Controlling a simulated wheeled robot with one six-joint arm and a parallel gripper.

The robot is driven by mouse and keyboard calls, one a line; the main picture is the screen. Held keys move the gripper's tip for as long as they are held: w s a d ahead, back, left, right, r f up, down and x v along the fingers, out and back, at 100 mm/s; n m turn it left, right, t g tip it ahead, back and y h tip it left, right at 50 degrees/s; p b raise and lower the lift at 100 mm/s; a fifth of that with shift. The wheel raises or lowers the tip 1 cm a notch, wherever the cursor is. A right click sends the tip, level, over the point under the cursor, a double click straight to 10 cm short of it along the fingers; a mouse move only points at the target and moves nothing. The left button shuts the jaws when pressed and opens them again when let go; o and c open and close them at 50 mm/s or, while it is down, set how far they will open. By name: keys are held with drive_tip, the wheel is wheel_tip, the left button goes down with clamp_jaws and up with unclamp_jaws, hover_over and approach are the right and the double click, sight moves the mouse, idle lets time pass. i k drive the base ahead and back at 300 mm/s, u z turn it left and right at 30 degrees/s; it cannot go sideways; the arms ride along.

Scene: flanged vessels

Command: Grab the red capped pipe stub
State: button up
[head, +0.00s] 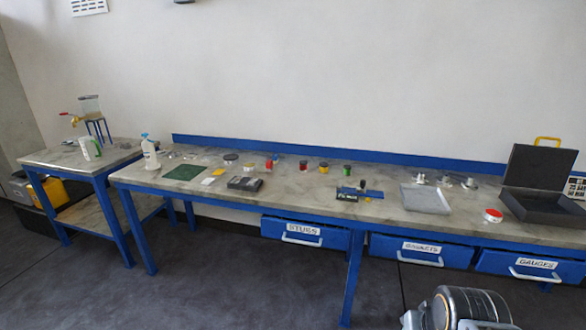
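Several small stubs stand along the back middle of the long bench. One is red with a dark part (303,165); another shows red and yellow (270,164). A third is dark with a green top (347,170). A small white and red round item (493,215) sits at the right, beside the open black case. At this size I cannot tell which one is the red capped pipe stub. A grey metal part of my arm shows at the bottom right; my gripper's fingers are not visible.
The long bench (380,207) has blue drawers, one labelled STUBS (304,232). A grey tray (425,198), a blue tool (358,192), an open black case (540,185) and a green mat (184,172) lie on it. A side table (65,157) stands left. The dark floor in front looks clear.

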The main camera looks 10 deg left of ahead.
sight(303, 164)
drive_tip(key=u, duration=0.6)
drive_tip(key=i, duration=0.8)
drive_tip(key=u, duration=0.8)
drive_tip(key=i, duration=1.05)
drive_tip(key=z, duration=0.5)
drive_tip(key=i, duration=1)
drive_tip(key=z, duration=0.6)
